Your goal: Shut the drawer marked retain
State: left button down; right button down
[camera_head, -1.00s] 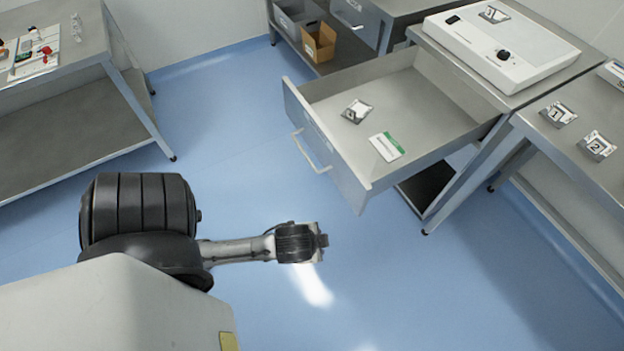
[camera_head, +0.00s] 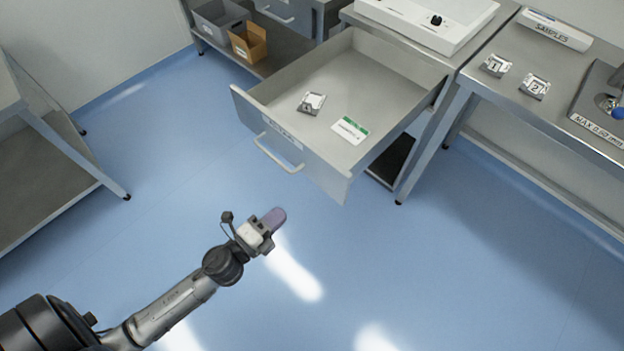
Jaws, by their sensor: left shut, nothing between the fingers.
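A grey metal drawer (camera_head: 322,172) stands pulled far out from under a bench in the upper middle of the head view. Its front carries a pale label (camera_head: 283,131), too small to read, and a light bar handle (camera_head: 277,157). A small silver packet (camera_head: 311,103) and a white and green card (camera_head: 350,130) lie inside it. My left gripper (camera_head: 273,220) is shut and empty over the floor, in front of the drawer and lower in the picture than the handle, apart from it. My right gripper is not in view.
A white device (camera_head: 430,20) sits on the bench above the drawer. Packets marked 1 (camera_head: 495,65) and 2 (camera_head: 534,87) and a "SAMPLES" box (camera_head: 555,30) are on the right bench. A cardboard box (camera_head: 248,42) is on a low shelf. Blue floor before the drawer is clear.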

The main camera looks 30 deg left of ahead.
aim_at(322, 176)
pick_arm(q)
jog(key=w+d, duration=0.1)
jog(key=w, duration=0.8)
jog(key=w+d, duration=0.1)
jog(key=w, duration=0.3)
jog(key=shift+w+d+b, duration=0.2)
jog(key=shift+d+b, duration=0.1)
jog(key=shift+w, duration=0.15)
